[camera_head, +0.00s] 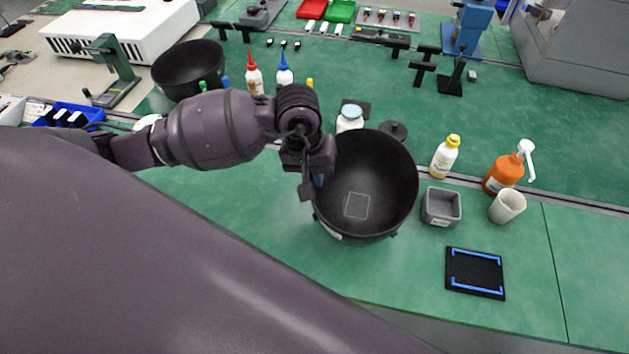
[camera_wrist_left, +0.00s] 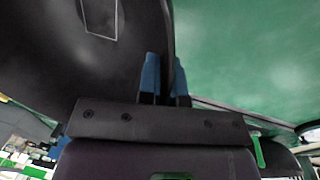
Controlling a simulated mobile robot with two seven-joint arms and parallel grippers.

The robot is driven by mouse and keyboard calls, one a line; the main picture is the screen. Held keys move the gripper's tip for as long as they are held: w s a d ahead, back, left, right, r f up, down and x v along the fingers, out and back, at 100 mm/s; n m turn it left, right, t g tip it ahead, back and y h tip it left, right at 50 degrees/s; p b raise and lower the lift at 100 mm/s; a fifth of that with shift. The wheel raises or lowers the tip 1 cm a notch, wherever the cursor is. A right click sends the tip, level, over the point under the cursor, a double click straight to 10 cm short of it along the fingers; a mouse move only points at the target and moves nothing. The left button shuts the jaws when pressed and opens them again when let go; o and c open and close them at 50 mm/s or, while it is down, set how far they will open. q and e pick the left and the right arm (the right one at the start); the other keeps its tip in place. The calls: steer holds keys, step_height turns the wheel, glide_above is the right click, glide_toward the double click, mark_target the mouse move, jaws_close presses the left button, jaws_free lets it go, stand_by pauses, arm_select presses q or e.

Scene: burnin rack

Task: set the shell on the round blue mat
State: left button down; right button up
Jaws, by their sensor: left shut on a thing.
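A large black bowl-like shell (camera_head: 362,190) with a pale square outline on its inside floor is in the middle of the head view. My left gripper (camera_head: 318,181) is at its left rim, pointing down. In the left wrist view the blue-tipped fingers (camera_wrist_left: 165,78) are shut on the thin wall of the shell (camera_wrist_left: 105,60), one on each side. I cannot tell whether the shell's underside touches the table. I see no round blue mat in either view. My right gripper is not in view.
A second black bowl (camera_head: 188,72) stands at back left. Right of the shell are a yellow-capped bottle (camera_head: 444,158), a grey box (camera_head: 441,208), an orange pump bottle (camera_head: 504,172), a white cup (camera_head: 507,206) and a black pad with blue corners (camera_head: 475,274). A white jar (camera_head: 350,119) stands behind.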

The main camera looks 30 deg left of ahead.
arm_select(q)
step_height(320, 180, down, 3)
steer(key=shift+r, duration=0.15)
steer(key=c, duration=1.3)
jaws_free()
step_height(320, 180, up, 12)
steer(key=a, duration=0.2)
steer(key=shift+s, duration=0.35)
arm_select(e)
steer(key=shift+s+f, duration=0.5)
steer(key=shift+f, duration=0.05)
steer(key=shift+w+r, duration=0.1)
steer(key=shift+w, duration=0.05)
